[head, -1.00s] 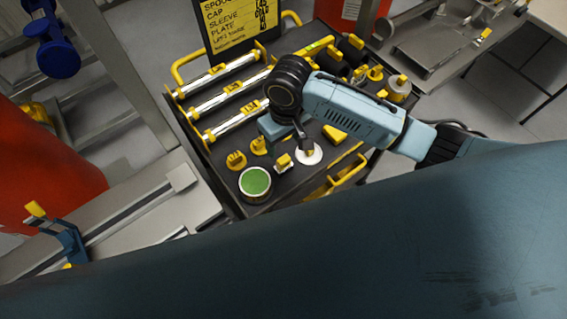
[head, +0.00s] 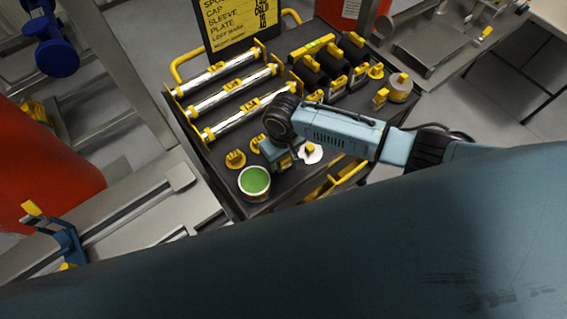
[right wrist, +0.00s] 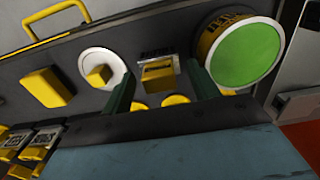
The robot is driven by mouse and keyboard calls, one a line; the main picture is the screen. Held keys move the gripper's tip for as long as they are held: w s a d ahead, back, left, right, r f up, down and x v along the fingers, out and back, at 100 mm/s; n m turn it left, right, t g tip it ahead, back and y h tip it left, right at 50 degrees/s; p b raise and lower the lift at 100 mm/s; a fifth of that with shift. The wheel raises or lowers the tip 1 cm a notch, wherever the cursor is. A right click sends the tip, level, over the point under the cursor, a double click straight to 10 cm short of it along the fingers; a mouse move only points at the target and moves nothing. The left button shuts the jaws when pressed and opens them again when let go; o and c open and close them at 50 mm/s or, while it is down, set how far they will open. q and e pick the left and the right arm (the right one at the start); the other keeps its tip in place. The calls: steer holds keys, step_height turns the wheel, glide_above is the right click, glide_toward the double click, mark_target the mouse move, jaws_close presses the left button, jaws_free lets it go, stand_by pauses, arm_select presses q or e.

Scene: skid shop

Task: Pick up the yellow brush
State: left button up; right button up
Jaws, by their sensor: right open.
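In the right wrist view a small yellow block with a grey-edged end, apparently the yellow brush (right wrist: 158,72), lies on the dark cart top between my fingers. My right gripper (right wrist: 160,88) is open, with one finger on each side of it; I cannot tell whether either touches it. In the head view my right gripper (head: 282,162) is low over the near end of the cart top and mostly covers the brush. My left gripper is not in view.
The green-filled can (head: 254,183) stands close beside the gripper. A white disc with a yellow knob (head: 311,154) lies on the other side. Yellow caps (head: 235,160) are near. Silver rollers (head: 222,98) and black sleeves (head: 310,72) fill the far cart top (head: 285,198).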

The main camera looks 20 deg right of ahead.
steer(key=shift+f, duration=0.75)
steer(key=c, duration=0.8)
steer(key=shift+o, duration=0.2)
step_height(320, 180, up, 10)
steer(key=shift+r+p, duration=0.1)
steer(key=shift+p, duration=0.45)
steer(key=o, duration=0.5)
steer(key=shift+c, duration=0.2)
steer(key=c, duration=0.4)
